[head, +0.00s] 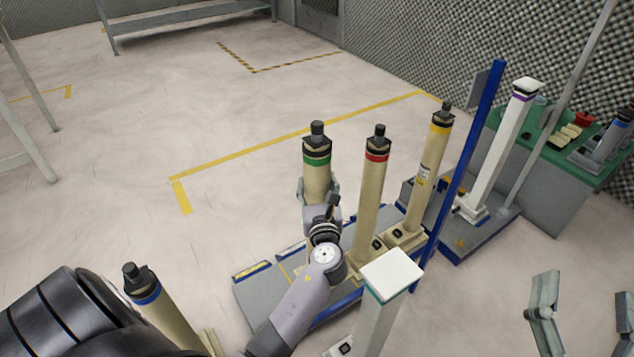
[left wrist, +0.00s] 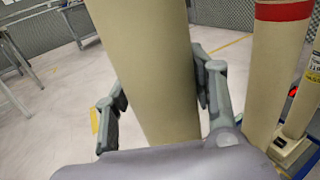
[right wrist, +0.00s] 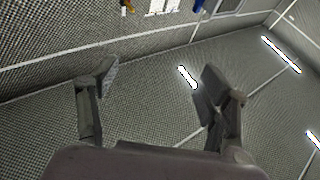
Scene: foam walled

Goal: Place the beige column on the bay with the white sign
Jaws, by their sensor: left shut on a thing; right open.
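A beige column with a green band and dark cap (head: 317,165) stands nearly upright in my left gripper (head: 319,190). In the left wrist view, the fingers (left wrist: 160,95) are on both sides of the beige column (left wrist: 150,60). Its foot is hidden behind my left arm, so I cannot tell whether it touches the platform (head: 262,300). My right gripper (head: 585,285) is open and empty at the lower right; its spread fingers also show in the right wrist view (right wrist: 160,85). I cannot make out a white sign or its bay.
Beige columns with red (head: 369,200) and yellow (head: 429,170) bands stand close right of the held one. A blue-banded column (head: 160,310) is at lower left. White columns (head: 378,310) (head: 498,150), a blue post (head: 465,160) and a green-topped bench (head: 560,160) stand rightward. Floor behind is clear.

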